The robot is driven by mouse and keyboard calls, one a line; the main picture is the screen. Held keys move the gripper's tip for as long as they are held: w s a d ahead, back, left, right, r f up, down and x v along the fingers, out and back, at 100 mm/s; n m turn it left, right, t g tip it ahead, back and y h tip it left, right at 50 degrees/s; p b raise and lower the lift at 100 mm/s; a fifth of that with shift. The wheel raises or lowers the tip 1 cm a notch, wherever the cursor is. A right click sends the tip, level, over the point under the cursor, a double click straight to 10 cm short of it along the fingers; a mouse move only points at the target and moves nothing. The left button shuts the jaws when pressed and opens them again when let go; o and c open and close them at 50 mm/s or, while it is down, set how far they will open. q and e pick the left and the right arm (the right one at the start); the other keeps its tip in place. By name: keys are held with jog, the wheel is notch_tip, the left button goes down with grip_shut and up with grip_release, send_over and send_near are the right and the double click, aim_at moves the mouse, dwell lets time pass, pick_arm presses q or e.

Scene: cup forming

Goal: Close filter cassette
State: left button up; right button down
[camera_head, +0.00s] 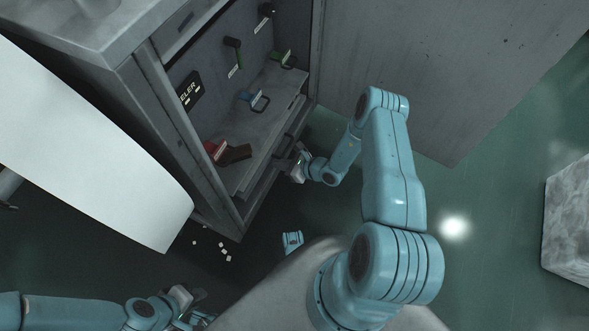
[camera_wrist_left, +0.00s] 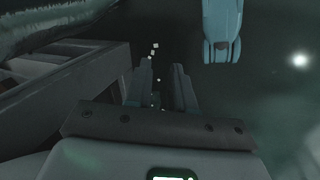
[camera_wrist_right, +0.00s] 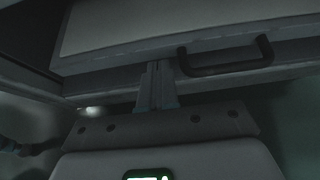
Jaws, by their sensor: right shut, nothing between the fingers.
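A grey drawer-like tray (camera_head: 262,140), which looks like the filter cassette, sits in the lower part of the open grey cabinet. Its front with a black bar handle (camera_wrist_right: 225,58) shows in the right wrist view. I cannot tell how far it sticks out. My right gripper (camera_head: 296,160) is at the tray's front; in the right wrist view its fingers (camera_wrist_right: 157,75) are together and empty, left of the handle and close against the front. My left gripper (camera_head: 195,300) is low at the bottom left, away from the cabinet; its fingers (camera_wrist_left: 163,80) are apart with nothing between them.
Several small white cubes (camera_head: 223,250) lie on the floor. A white curved panel (camera_head: 90,150) stands left.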

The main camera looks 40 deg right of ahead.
jog(key=shift+w+a, duration=0.2)
jog(key=shift+w, duration=0.3)
jog(key=shift+w+a, duration=0.15)
jog(key=shift+w, duration=0.3)
jog(key=w, duration=0.1)
jog(key=w+a+b, duration=0.1)
jog(key=w, duration=0.1)
jog(key=shift+w+a, duration=0.2)
jog(key=shift+a, duration=0.1)
jog(key=shift+w+a+r, duration=0.1)
jog(key=shift+w+r, duration=0.05)
jog(key=shift+w, duration=0.2)
